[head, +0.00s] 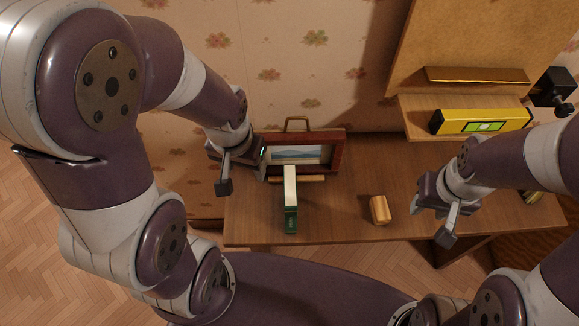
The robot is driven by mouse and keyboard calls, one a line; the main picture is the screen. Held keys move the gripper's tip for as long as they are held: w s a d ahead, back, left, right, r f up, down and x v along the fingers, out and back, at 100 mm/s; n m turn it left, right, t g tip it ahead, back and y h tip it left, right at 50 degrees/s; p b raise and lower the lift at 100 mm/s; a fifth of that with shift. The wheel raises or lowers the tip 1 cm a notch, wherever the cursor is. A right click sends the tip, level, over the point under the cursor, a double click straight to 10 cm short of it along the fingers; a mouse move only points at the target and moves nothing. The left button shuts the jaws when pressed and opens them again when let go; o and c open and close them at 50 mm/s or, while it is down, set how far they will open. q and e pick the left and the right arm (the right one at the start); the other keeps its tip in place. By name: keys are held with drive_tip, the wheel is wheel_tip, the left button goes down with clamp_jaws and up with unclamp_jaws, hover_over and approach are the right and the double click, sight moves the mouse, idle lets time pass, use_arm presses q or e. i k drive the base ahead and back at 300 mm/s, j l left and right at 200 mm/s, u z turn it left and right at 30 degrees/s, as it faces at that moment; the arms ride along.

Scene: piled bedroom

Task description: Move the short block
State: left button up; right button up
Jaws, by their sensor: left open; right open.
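A short, light wooden block (380,210) lies on the desk (340,220), near its front edge. Nothing touches it. My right gripper (434,222) is open and empty, to the right of the block and apart from it. My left gripper (242,180) is open and well to the left of the block, close to the left side of a framed picture (338,150). Whether it touches the frame is hard to tell.
A green book (291,218) stands on the desk before the frame, by a thin wooden stick (313,179). A yellow spirit level (485,120) lies on a raised wooden shelf (418,128) at the back right. The desk around the block is clear.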

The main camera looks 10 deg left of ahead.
sight(378, 205)
drive_tip(key=l+u, duration=0.3)
drive_tip(key=l, duration=0.2)
drive_tip(key=l+u, duration=0.25)
drive_tip(key=l, duration=0.3)
drive_tip(key=l+u, duration=0.3)
drive_tip(key=l, duration=0.2)
drive_tip(key=k+l+u, duration=0.3)
drive_tip(key=l, duration=0.15)
drive_tip(key=i+l, duration=0.05)
drive_tip(key=i, duration=0.05)
